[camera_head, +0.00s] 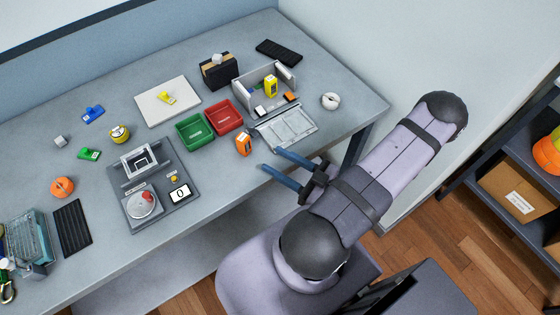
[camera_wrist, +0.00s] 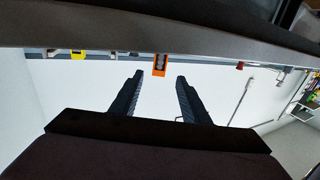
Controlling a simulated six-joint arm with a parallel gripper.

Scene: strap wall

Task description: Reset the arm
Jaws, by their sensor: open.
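My gripper (camera_head: 270,160) is open and empty, its two blue-grey fingers spread at the front edge of the grey table (camera_head: 345,105). My folded arm is to the right of it, off the table. In the wrist view my gripper (camera_wrist: 155,82) also shows open, with nothing between the fingers. An orange device (camera_head: 243,143) stands on the table just left of the fingertips. It also appears in the wrist view as an orange thing (camera_wrist: 159,65) beyond the fingers.
A grey open-fronted box (camera_head: 289,80) with a hinged panel (camera_head: 287,127) is near the fingers. Green (camera_head: 195,132) and red (camera_head: 223,118) bins stand left of it. A scale station (camera_head: 150,190) is further left. A shelf (camera_head: 480,185) with boxes stands at the right.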

